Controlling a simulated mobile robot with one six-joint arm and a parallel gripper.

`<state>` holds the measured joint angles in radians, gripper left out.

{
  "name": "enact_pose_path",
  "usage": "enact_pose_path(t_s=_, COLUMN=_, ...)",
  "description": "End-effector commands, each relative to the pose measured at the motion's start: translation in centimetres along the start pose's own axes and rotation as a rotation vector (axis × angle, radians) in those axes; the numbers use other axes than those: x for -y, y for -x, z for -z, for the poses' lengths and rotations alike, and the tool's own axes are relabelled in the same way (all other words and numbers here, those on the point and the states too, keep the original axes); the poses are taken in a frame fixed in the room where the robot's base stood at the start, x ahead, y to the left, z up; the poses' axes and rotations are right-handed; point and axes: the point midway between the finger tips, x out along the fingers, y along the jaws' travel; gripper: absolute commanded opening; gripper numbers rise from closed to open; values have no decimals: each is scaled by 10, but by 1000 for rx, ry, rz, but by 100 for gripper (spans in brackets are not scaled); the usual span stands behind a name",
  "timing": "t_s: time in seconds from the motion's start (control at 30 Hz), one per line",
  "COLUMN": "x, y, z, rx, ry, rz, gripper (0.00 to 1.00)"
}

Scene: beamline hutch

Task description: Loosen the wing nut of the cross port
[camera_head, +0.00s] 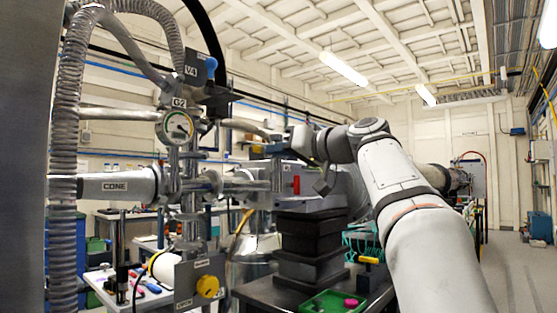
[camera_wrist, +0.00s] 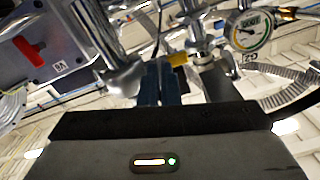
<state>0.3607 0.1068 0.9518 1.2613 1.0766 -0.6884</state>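The cross of metal pipes (camera_head: 190,185) stands left of centre in the head view, with the cone pipe on its left and the round gauge G2 (camera_head: 178,127) above it. My gripper (camera_head: 268,149) points left, just right of the cross. In the wrist view its two blue fingers (camera_wrist: 160,82) are close together, with a narrow dark gap between them. A small yellow piece (camera_wrist: 178,60) shows at the fingertips; it may be the wing nut, but its shape is unclear. I cannot tell whether the fingers touch it. The gauge also shows in the wrist view (camera_wrist: 246,31).
A grey box with a red handle (camera_wrist: 30,51), labelled V6, is at the wrist view's upper left. A yellow knob (camera_head: 208,286) is low on the cross stand. A green tray (camera_head: 333,302) lies on the dark bench.

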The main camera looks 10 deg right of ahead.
Motion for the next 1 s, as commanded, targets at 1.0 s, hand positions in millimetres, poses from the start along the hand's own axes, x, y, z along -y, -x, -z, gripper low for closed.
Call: enact_pose_path(t_s=1.0, x=0, y=0, z=2, rx=-6, ry=205, rz=1, gripper=7)
